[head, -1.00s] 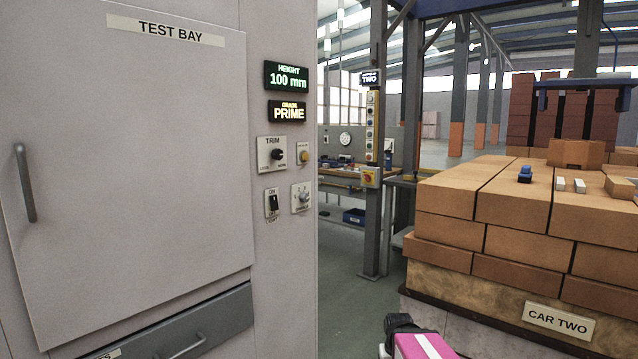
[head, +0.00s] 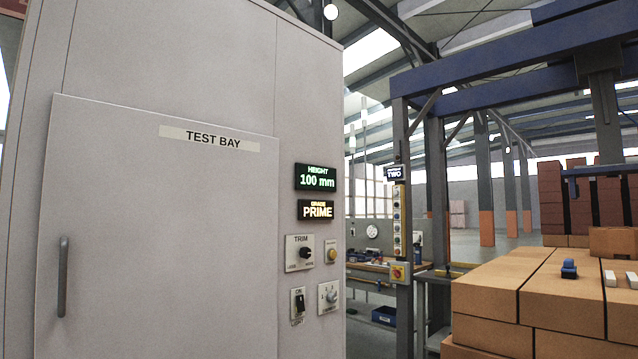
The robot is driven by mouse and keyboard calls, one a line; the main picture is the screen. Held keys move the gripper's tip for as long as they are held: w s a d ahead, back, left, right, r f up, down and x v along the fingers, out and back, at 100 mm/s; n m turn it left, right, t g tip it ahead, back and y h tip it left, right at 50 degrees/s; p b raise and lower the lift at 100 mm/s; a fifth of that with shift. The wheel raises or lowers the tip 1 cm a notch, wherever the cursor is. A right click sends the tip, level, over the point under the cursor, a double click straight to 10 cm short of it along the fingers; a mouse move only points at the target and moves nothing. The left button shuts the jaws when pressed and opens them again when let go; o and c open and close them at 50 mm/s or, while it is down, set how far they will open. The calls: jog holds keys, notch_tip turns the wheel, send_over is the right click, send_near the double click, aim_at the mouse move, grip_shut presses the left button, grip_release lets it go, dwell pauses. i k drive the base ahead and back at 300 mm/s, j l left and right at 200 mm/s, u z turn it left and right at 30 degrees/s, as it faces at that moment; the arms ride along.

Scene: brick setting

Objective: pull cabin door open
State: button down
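The cabin door (head: 165,240) is a flat grey panel labelled TEST BAY (head: 209,138), at the left of the head view. It looks shut against the grey cabin (head: 180,55). A dark vertical bar handle (head: 62,277) sits near its left edge. The door's lower edge is cut off by the frame. My gripper is not in view.
Right of the door are a green HEIGHT display (head: 315,178), a PRIME display (head: 315,210), a TRIM knob (head: 305,253) and a light switch (head: 298,302). A brick stack (head: 490,300) stands at right. A workbench (head: 365,267) is behind.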

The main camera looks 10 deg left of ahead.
aim_at(158, 234)
jog(key=l+u, duration=0.1)
jog(key=u, duration=1.4)
jog(key=k+j, duration=0.05)
jog(key=j, duration=0.05)
